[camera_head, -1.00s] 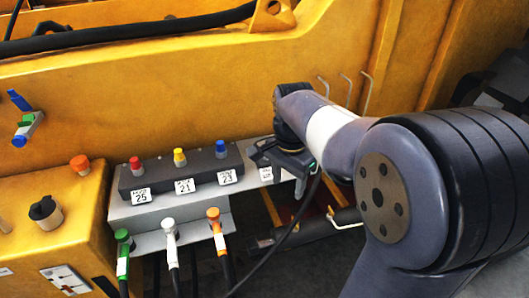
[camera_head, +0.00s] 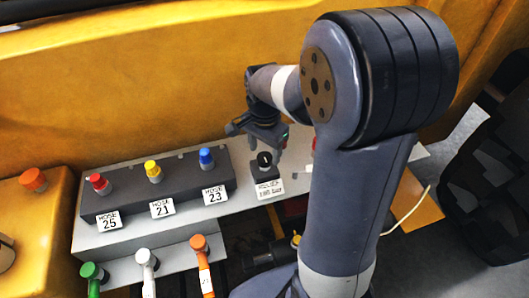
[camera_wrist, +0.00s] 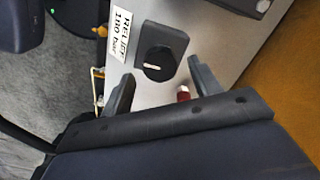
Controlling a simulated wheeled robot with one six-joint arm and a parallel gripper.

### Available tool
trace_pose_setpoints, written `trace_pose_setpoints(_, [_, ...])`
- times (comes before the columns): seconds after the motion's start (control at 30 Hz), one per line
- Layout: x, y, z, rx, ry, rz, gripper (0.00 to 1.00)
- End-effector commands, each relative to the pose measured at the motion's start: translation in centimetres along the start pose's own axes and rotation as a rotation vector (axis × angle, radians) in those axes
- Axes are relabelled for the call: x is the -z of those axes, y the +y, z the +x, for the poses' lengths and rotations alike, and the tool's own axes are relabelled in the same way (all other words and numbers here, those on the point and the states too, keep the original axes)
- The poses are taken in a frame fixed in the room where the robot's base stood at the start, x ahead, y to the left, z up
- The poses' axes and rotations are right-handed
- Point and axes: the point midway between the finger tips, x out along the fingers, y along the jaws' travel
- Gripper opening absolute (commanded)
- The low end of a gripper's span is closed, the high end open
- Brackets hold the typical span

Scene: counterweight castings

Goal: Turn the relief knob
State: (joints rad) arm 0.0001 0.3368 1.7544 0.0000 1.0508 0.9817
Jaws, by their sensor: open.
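The relief knob (camera_head: 265,160) is a black round knob on a dark square block, with a label below it in the head view. In the wrist view the knob (camera_wrist: 158,63) shows a short white pointer line toward the label (camera_wrist: 121,32), which reads "RELIEF 180 bar". My gripper (camera_head: 257,139) is just behind and above the knob in the head view. In the wrist view its two fingers are spread, one on either side of the knob's near side, with nothing between them gripped. I cannot tell the exact height gap.
A dark block with red (camera_head: 98,183), yellow (camera_head: 153,171) and blue (camera_head: 206,158) caps stands left on the grey shelf (camera_head: 140,228). Green, white and orange hose ends sit below. A small red part (camera_wrist: 183,93) lies near the right finger. A yellow wall rises behind.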

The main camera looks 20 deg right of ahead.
Motion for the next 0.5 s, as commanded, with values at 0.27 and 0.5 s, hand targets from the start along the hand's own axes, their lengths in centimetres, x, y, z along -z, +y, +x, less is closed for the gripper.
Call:
trace_pose_setpoints(0.27, [0.0,0.0,2.0,-0.001,0.0,0.0,0.59])
trace_pose_setpoints(0.5, [0.0,0.0,2.0,0.0,0.0,0.0,0.58])
